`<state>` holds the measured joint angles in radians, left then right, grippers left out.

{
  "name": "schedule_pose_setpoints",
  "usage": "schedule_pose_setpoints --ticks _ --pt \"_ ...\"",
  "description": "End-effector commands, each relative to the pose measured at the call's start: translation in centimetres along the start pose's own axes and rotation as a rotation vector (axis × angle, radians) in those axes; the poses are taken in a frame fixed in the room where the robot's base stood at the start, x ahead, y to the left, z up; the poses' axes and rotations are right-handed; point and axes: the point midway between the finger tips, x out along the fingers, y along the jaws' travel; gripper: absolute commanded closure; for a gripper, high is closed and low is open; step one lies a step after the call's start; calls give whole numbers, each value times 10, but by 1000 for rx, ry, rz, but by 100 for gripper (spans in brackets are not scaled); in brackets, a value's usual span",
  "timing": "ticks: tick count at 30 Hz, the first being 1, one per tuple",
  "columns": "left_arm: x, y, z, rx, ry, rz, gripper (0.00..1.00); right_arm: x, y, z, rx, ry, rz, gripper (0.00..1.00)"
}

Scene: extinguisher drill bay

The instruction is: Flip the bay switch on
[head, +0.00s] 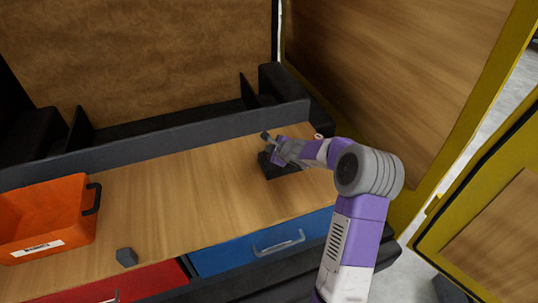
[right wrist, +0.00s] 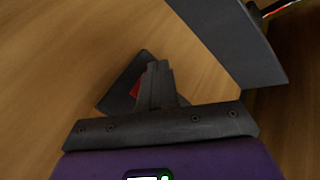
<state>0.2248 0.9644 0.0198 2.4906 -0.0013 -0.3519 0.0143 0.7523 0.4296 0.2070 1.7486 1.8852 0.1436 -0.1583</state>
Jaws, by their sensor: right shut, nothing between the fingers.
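The bay switch appears to be a small dark box (head: 278,170) on the wooden worktop, partly hidden by my right gripper in the head view. In the right wrist view it shows as a dark plate (right wrist: 117,97) with a red part (right wrist: 135,89), partly covered by the fingers. My right gripper (head: 267,137) is shut and empty, over or beside the box; its fingers (right wrist: 157,72) are together in the right wrist view. I cannot tell whether they touch the switch, or which way it is set. My left gripper is not in view.
An orange bin (head: 45,215) with a dark handle stands at the left. A small dark block (head: 126,257) lies near the front edge, above red (head: 130,288) and blue (head: 225,258) drawers. A grey ledge (head: 170,130) runs along the back. The middle worktop (head: 180,195) is clear.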

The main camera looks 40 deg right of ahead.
Motion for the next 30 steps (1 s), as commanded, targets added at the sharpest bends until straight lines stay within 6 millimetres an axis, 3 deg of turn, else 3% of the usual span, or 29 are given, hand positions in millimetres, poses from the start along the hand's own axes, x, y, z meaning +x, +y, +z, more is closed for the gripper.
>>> schedule_pose_setpoints --ticks 15,30 --pt "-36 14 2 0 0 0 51 -34 -25 25 -1 -1 -1 100" --pt "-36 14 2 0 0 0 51 -34 -25 25 0 0 0 100"
